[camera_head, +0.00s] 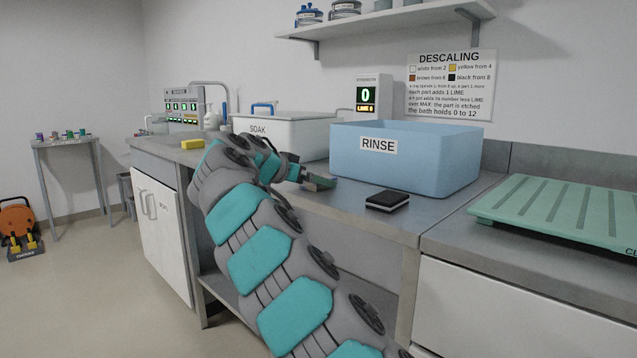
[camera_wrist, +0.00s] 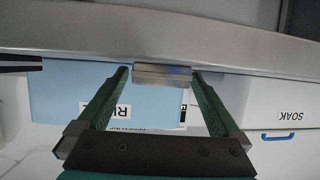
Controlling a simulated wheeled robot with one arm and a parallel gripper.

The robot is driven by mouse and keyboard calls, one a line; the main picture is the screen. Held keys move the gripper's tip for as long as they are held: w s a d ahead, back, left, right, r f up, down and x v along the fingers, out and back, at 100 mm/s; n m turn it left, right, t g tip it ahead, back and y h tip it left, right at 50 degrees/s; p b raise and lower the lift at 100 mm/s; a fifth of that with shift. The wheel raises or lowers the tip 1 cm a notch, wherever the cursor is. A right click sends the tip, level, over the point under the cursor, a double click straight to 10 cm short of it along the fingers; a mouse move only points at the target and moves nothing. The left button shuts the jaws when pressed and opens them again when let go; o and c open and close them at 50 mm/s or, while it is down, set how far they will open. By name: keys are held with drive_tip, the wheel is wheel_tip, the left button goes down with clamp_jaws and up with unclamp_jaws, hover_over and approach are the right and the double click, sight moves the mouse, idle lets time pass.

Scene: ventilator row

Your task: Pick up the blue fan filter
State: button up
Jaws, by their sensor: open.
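No thing that I can clearly tell as a blue fan filter shows in either view. My gripper (camera_head: 318,182) reaches over the counter in front of the blue RINSE bin. In the wrist view, which is upside down, my gripper (camera_wrist: 162,88) has its two green fingers spread apart. A small grey-brown block (camera_wrist: 162,75) shows between the fingertips at the counter edge, with a gap on each side. I cannot tell whether it is the filter. In the head view my gripper hides that spot.
The RINSE bin (camera_head: 440,160) stands behind my gripper, the white SOAK bin (camera_head: 300,130) to its left. A dark block with a pale band (camera_head: 387,201) lies on the counter to the right. A green ribbed tray (camera_head: 560,210) is further right. A yellow block (camera_head: 192,143) is far left.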

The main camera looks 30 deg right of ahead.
drive_tip(key=c, duration=1.3)
drive_tip(key=shift+r, duration=0.15)
